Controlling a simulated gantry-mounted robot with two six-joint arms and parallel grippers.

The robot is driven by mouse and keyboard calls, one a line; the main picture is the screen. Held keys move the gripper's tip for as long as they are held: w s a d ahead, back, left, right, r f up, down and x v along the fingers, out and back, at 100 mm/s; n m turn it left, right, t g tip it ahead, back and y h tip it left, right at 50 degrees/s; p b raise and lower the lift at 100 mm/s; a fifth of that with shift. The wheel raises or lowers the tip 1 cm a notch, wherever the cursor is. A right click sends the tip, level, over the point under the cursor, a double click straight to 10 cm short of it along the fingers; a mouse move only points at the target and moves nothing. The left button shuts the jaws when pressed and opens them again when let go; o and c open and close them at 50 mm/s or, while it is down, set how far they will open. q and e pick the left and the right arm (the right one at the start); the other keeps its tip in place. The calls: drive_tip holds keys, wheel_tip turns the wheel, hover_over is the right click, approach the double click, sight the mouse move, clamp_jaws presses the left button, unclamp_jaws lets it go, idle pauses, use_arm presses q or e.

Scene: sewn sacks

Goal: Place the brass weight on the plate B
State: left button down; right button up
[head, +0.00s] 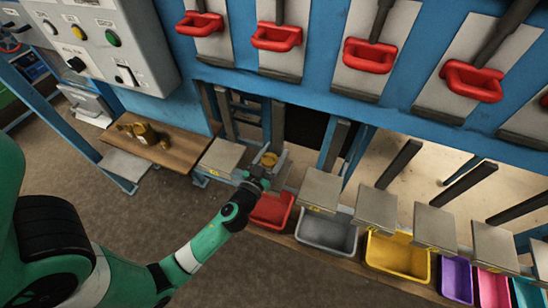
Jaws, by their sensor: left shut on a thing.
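My left gripper (262,172) is shut on a brass weight (268,159). The weight is upright over the second grey plate from the left (283,166), which is partly hidden by the gripper. I cannot tell whether the weight touches this plate. Another grey plate (222,157) lies to its left and one (320,189) to its right. The small yellow marks on the plate edges are too small to read, so I cannot tell which is plate B. My right gripper is out of view.
More brass weights (143,132) stand on a wooden bench (178,150) at left. Red (272,212), grey (327,236) and yellow (400,257) bins sit below the plates, with purple and pink ones further right. Red handles (277,37) hang on the blue frame above.

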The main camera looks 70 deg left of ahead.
use_arm(q)
drive_tip(key=shift+f, duration=0.25)
drive_tip(key=shift+f, duration=0.1)
drive_tip(key=shift+c, duration=0.6)
unclamp_jaws()
